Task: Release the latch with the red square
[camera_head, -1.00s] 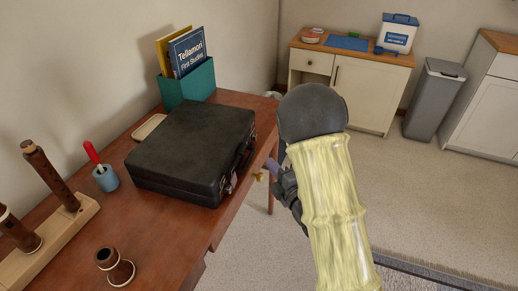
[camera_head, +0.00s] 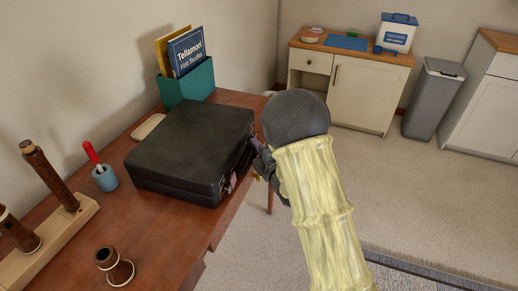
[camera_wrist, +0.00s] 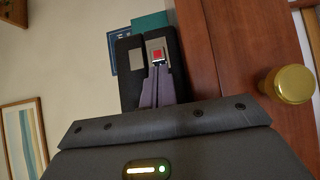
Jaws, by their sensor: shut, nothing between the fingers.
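A black case (camera_head: 190,148) lies closed on the wooden desk, its front facing my arm. In the wrist view, the case (camera_wrist: 128,90) shows a metal latch with a red square (camera_wrist: 158,55) near its middle. My gripper (camera_wrist: 156,72) is shut and empty, its purple-grey fingers pointing at this latch with the tips just below the red square in the picture. I cannot tell whether they touch it. In the head view my gripper (camera_head: 256,150) is at the case's front right side, partly hidden by my arm. Another metal latch (camera_head: 232,183) shows near the case's front corner.
The desk (camera_head: 160,235) holds a teal file box (camera_head: 188,84) with books, a blue cup (camera_head: 105,178) with a red-handled tool, and woodwind parts on a wooden stand (camera_head: 55,245). A brass knob (camera_wrist: 288,84) sticks out from the desk front. Open floor lies right of the desk.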

